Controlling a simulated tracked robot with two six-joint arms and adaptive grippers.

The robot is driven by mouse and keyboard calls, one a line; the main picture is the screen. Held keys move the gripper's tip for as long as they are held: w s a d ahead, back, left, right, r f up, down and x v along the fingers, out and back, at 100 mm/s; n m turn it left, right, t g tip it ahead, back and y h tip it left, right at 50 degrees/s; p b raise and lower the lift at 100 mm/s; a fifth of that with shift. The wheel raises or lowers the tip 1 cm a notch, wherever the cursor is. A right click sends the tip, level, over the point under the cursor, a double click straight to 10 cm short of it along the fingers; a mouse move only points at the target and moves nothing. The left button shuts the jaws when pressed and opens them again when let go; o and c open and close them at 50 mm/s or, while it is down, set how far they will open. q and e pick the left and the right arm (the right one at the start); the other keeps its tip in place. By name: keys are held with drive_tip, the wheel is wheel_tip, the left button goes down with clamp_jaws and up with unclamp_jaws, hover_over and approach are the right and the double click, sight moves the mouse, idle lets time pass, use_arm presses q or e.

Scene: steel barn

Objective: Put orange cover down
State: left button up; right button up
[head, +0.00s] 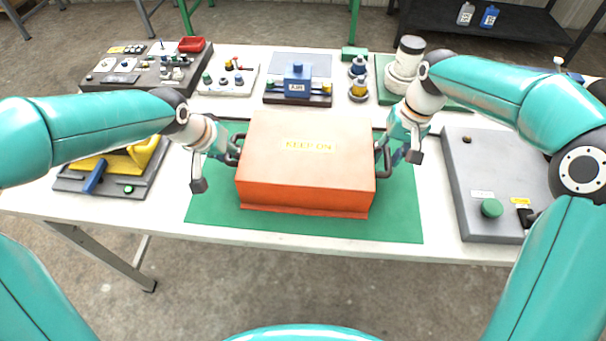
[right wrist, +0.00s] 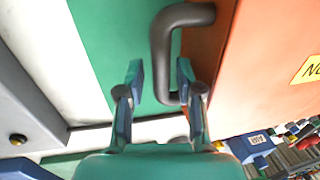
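The orange cover (head: 305,165), a box-shaped lid labelled "KEEP ON", is upright over the green mat (head: 400,220) in the middle of the table. Its lower edge appears to meet the mat; I see no clear gap. A dark handle sticks out on each side. My right gripper (head: 392,157) is at the right handle. In the right wrist view its fingers stand apart, with the handle (right wrist: 160,55) between them and space showing around it. My left gripper (head: 229,155) is at the left handle (head: 236,150); its fingertips are too small and partly hidden to judge.
A grey board with a yellow part (head: 125,160) lies left, close to my left arm. Behind the cover stand a blue vise-like fixture (head: 297,84), a switch board (head: 228,80) and a white cylinder (head: 408,58).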

use_arm(q)
drive_tip(key=shift+r, duration=0.1)
use_arm(e)
drive_tip(key=shift+a, duration=0.1)
drive_tip(key=shift+r, duration=0.6)
use_arm(q)
drive_tip(key=v, duration=0.7)
drive_tip(key=shift+s+r, duration=0.15)
drive_tip(key=shift+r, duration=0.1)
use_arm(e)
wheel_tip(320, 180, up, 10)
drive_tip(key=d, duration=0.2)
drive_tip(key=shift+s+r, duration=0.15)
drive_tip(key=shift+r, duration=0.1)
use_arm(q)
drive_tip(key=shift+s+a, duration=0.1)
drive_tip(key=shift+s, duration=0.05)
use_arm(e)
drive_tip(key=shift+f, duration=0.1)
